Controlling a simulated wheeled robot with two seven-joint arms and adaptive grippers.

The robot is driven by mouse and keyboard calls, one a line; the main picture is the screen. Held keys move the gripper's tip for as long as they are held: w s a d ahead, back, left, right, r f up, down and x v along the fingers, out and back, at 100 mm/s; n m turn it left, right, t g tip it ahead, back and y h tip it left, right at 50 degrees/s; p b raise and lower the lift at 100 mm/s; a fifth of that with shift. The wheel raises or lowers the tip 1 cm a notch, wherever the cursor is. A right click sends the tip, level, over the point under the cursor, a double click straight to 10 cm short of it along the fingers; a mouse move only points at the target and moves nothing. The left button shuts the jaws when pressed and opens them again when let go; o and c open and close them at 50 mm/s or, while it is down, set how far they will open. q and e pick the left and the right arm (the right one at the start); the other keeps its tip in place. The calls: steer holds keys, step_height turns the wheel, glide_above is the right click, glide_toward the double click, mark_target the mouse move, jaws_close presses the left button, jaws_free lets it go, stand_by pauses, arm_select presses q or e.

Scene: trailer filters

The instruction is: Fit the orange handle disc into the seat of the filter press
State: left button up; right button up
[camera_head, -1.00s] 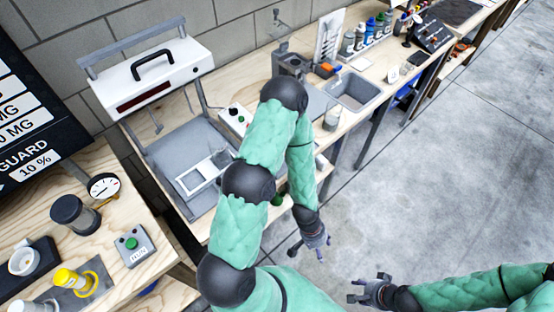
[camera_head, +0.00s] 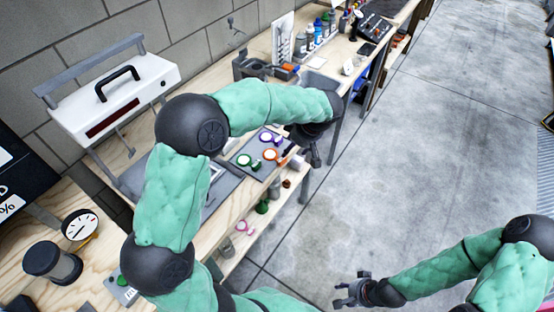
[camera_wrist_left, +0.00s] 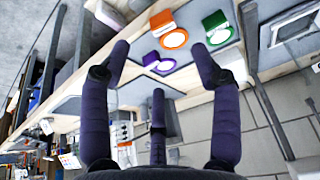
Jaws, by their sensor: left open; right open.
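The orange handle disc (camera_head: 271,155) lies on a grey mat (camera_head: 247,147) on the workbench, between a purple disc (camera_head: 266,136) and a green disc (camera_head: 244,160). In the left wrist view the orange disc (camera_wrist_left: 171,36) shows a white round face, beyond the fingertips. My left gripper (camera_head: 312,150) is open and empty, just right of the discs near the bench edge. Its spread fingers (camera_wrist_left: 162,57) frame the purple disc in the wrist view. My right gripper (camera_head: 352,289) is open and empty over the floor.
A white box with a black handle (camera_head: 120,92) stands at the back left. A gauge (camera_head: 80,225) and a dark-lidded cylinder (camera_head: 50,262) stand on the left bench. Bottles (camera_head: 318,28) line the back. Lower shelf items sit below the mat. The floor at right is clear.

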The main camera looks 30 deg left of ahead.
arm_select(q)
steer(key=b, duration=0.2)
glide_above(282, 159)
steer(key=d, duration=0.2)
step_height(282, 159, down, 5)
steer(key=x, duration=0.1)
steer(key=b+x, duration=0.1)
steer(key=x, duration=0.1)
steer(key=b+x, duration=0.1)
steer(key=x, duration=0.1)
steer(key=shift+s+f, duration=0.1)
steer(key=shift+s, duration=0.15)
steer(key=c, duration=1.2)
